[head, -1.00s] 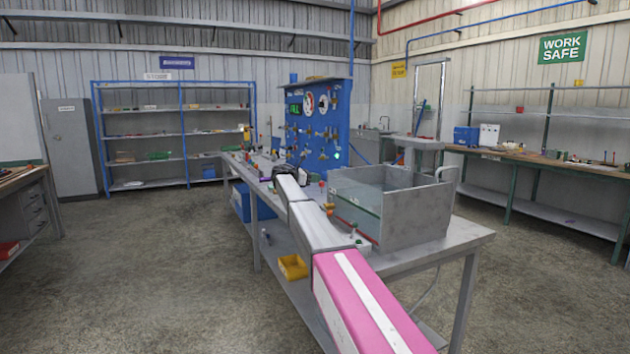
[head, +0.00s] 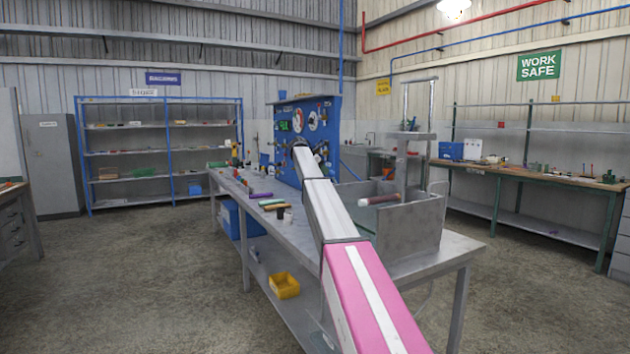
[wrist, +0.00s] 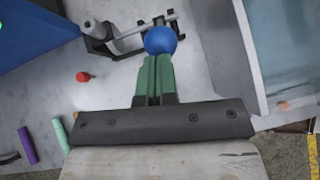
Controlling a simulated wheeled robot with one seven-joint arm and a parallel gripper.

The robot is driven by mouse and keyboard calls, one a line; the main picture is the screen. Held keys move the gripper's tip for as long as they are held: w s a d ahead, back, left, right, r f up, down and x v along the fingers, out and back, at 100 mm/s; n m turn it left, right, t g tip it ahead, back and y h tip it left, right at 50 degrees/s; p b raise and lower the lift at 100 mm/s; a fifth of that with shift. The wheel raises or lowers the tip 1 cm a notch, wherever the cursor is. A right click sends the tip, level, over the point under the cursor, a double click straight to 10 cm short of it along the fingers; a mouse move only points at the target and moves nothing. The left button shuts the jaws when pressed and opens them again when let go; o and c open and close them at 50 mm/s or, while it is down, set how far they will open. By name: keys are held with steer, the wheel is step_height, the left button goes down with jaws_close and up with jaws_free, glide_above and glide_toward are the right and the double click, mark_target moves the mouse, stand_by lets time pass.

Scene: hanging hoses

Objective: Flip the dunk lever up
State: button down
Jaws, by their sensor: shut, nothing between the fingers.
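My gripper (wrist: 157,60) shows in the wrist view with its two green fingers pressed together and nothing between them. A blue ball knob (wrist: 160,40) sits right at the fingertips; whether they touch it, I cannot tell. Behind the knob, a grey rod (wrist: 150,26) runs through a dark bracket (wrist: 98,42) on the bench; this looks like the lever, though the joint between knob and rod is partly hidden. In the head view my arm hides the gripper and the lever, near the foot of the blue gauge panel (head: 315,118).
A red knob (wrist: 83,76), a purple cylinder (wrist: 27,146) and a green cylinder (wrist: 60,134) lie to the left.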

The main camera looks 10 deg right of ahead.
steer(key=w+d+r, duration=0.2)
steer(key=d, duration=0.5)
steer(key=w+d+r, duration=0.2)
steer(key=d, duration=0.5)
steer(key=shift+w+d+y, duration=0.3)
steer(key=shift+w, duration=0.1)
steer(key=shift+d, duration=0.15)
steer(key=a+r, duration=0.6)
steer(key=r, duration=0.6)
steer(key=shift+a, duration=0.1)
